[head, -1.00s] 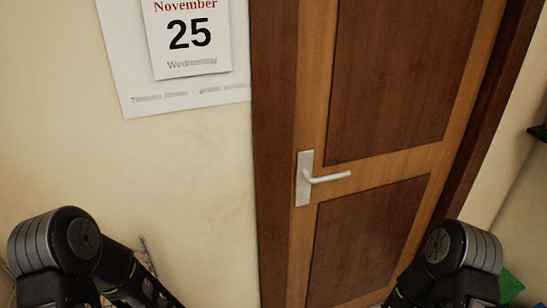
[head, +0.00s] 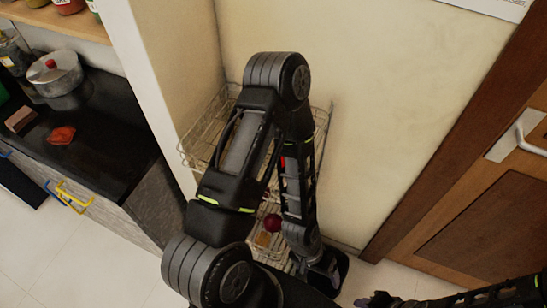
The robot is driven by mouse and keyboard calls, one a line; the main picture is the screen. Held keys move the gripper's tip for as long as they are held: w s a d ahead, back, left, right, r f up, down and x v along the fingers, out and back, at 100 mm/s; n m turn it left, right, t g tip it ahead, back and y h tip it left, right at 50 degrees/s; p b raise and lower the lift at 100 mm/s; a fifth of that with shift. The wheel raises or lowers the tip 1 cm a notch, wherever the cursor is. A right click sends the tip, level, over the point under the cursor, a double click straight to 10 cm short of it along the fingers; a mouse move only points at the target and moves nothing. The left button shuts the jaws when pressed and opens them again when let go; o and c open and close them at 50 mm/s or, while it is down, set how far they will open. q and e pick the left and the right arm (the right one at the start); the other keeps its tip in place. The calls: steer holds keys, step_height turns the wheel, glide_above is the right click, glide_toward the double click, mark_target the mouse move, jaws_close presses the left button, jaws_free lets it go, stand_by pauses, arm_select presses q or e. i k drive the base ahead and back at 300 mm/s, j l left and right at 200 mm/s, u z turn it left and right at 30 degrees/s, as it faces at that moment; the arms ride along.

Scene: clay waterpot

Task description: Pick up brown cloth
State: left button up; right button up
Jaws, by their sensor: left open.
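A small brown, block-like item (head: 20,119) lies on the dark counter at the far left; it may be the folded brown cloth, but I cannot tell for sure. My left gripper (head: 328,276) hangs low by the wire rack, at the end of my left arm in the middle of the view. It is open and well apart from the counter. It is small and dark here, and I see nothing held in it. Dark parts of my right arm show at the bottom right edge, mostly cut off; the state of its gripper is unclear.
A red crumpled item (head: 62,135) and a lidded pot (head: 56,75) are on the dark counter (head: 110,150). A wire rack (head: 205,140) with a dark red round item (head: 272,223) stands behind my left arm. A wooden door (head: 490,220) is at right. Floor at lower left is clear.

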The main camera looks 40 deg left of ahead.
mark_target(22, 117)
steer(key=u, duration=3.05)
